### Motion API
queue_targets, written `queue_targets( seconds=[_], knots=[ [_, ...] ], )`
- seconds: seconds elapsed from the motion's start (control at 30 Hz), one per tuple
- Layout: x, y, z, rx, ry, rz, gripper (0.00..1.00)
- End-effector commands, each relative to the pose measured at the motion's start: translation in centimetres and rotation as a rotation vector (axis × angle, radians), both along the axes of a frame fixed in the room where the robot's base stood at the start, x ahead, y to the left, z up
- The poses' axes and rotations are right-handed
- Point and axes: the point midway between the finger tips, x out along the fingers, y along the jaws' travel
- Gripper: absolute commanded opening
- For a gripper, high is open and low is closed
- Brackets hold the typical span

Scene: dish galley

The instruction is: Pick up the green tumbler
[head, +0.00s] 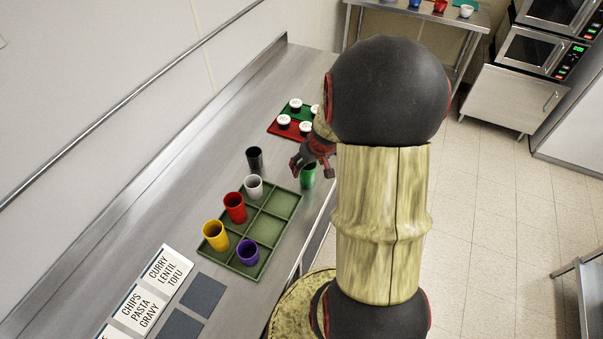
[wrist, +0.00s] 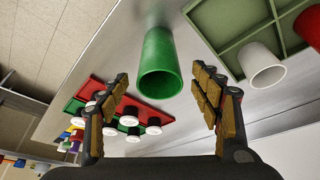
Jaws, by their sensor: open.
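The green tumbler (head: 308,176) stands on the steel counter, just past the far right corner of the green divided tray (head: 285,206). It is partly hidden behind my gripper and arm in the head view. In the wrist view the green tumbler (wrist: 160,66) shows large, mouth towards the camera, between and beyond the two fingers. My gripper (wrist: 160,104) is open, with one finger to each side of the tumbler and nothing held. In the head view my gripper (head: 312,165) is close to the tumbler; I cannot tell whether it touches.
A black cup (head: 255,160) stands beside the tray. The tray holds white (head: 254,187), red (head: 235,207), yellow (head: 215,235) and purple (head: 247,252) cups. Red and green mats (head: 273,131) with white-topped items lie farther back. Labels (head: 140,309) lie at the near end.

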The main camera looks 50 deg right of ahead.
Motion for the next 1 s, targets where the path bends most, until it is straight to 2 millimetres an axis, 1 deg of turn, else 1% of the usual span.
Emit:
queue_targets(
  seconds=[0.03, 0.27, 0.4, 0.5, 0.6, 0.83, 1.0],
  knots=[
    [0.2, 0.0, -0.8, 0.003, 0.003, 0.001, 0.64],
    [1.1, -0.5, -2.9, 0.003, 0.003, 0.002, 0.64],
    [2.0, -0.9, -4.8, 0.003, 0.003, 0.003, 0.64],
    [2.3, -1.1, -5.9, 0.003, 0.003, 0.002, 0.64],
    [2.6, -1.2, -6.2, 0.002, 0.001, 0.003, 0.64],
    [2.6, -1.3, -6.2, 0.002, 0.001, 0.002, 0.64],
    [2.6, -1.3, -6.2, 0.002, 0.001, 0.002, 0.55]
  ],
)
